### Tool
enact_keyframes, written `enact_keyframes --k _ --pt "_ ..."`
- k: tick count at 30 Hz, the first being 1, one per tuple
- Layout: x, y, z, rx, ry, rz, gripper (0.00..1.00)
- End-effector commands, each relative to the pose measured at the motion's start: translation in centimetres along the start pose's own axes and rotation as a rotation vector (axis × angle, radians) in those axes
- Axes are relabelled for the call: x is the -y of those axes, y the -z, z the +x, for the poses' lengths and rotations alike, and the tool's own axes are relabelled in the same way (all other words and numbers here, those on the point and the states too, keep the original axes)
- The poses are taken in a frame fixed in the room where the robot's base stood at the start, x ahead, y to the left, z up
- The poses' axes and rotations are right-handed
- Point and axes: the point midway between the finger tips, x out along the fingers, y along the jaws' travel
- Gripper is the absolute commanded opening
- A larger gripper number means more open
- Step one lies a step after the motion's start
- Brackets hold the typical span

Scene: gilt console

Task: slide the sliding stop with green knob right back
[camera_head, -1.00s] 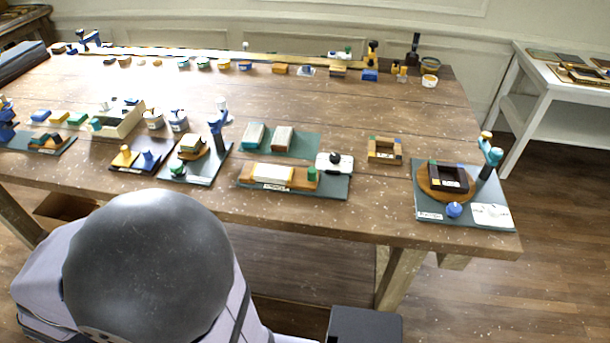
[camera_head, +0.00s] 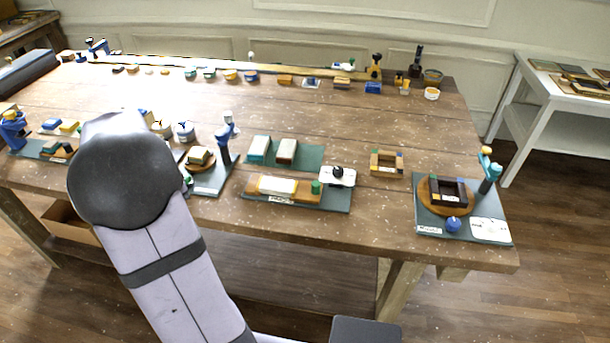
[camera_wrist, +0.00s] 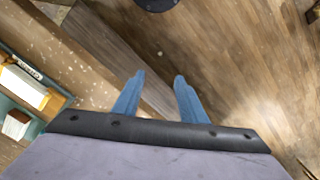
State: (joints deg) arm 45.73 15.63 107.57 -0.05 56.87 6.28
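The green knob (camera_head: 316,187) stands upright at the right end of a wooden holder (camera_head: 300,198) in the head view. A pale block (camera_head: 277,186) lies in that holder to the left of the knob. The holder sits on a dark green plate (camera_head: 343,203) near the bench's front edge. In the wrist view part of a similar wooden holder with a pale block (camera_wrist: 24,87) shows at the left edge; no green knob is visible there. My gripper (camera_wrist: 159,75) is open and empty, its two blue fingers apart over the floor and well right of that holder. The head view does not show the gripper.
A white plate with a black knob (camera_head: 337,176) adjoins the holder at its right. Two blocks on a green mat (camera_head: 312,156) lie behind it. A round wooden turntable (camera_head: 430,204) stands farther right. Bare bench lies between the holder and turntable.

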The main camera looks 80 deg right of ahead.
Motion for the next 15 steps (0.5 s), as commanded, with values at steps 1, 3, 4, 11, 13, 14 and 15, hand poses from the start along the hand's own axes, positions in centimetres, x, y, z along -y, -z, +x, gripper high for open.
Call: enact_keyframes --k 1,3,4,11,13,14,15 --pt "-3.2 1.7 -0.9 0.0 0.0 0.092 0.38" --pt "-7.4 3.4 -1.6 0.001 0.0 0.209 0.38" --pt "-9.3 4.0 -1.9 0.001 0.0 0.258 0.38" --pt "-24.3 4.9 -3.8 0.002 0.001 0.616 0.38" --pt "-28.2 4.2 -4.2 0.001 0.001 0.706 0.38" --pt "-29.6 3.8 -4.3 0.002 0.001 0.74 0.38" --pt "-31.4 3.4 -4.5 0.0 0.001 0.78 0.38"
